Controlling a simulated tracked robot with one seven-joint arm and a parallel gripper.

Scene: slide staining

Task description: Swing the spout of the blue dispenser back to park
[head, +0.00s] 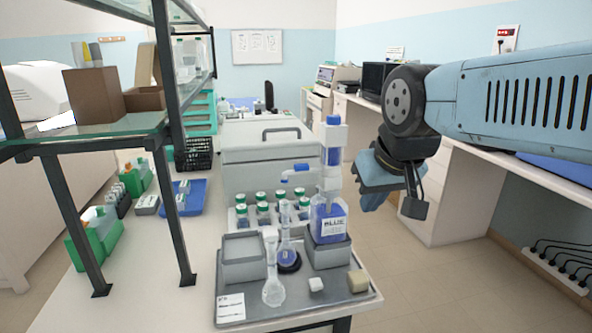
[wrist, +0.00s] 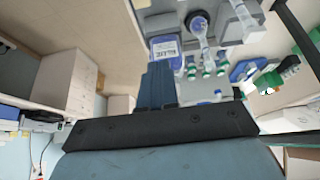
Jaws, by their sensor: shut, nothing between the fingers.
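The blue dispenser (head: 329,222) is a bottle of blue liquid labelled BLUE, with a tall clear pump column and blue cap, on the grey tray at the bench end. In the wrist view my closed fingers (wrist: 158,84) show just below the dispenser's labelled bottle (wrist: 166,50). The spout is hard to make out there.
Green-capped bottles (head: 262,210) stand behind. A shelf frame (head: 172,215) rises at left.

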